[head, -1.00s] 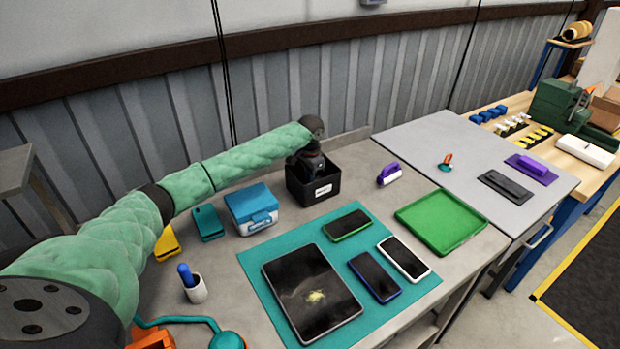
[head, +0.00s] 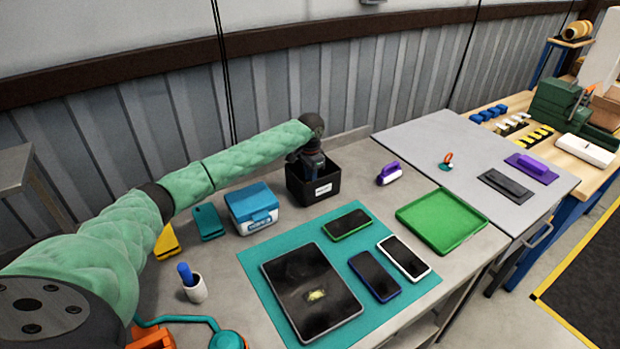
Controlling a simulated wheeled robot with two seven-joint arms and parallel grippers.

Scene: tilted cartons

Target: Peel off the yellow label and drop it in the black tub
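The black tub (head: 320,190) with a white tag on its front stands at the back of the grey workbench. My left gripper (head: 313,167) points down at the tub's opening. Its fingertips are hidden by the tub's front wall, so I cannot see whether it is open or holds anything. A black tablet (head: 290,270) lies on the teal mat. A small yellow patch (head: 316,295) shows on its screen; I cannot tell whether it is a label or a mark. My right gripper is not in view.
Several phones, including a green-edged one (head: 347,225), lie on the teal mat (head: 258,262). A blue box (head: 252,207) stands left of the tub, a purple-handled tool (head: 389,174) right of it. A green tray (head: 442,220) is farther right.

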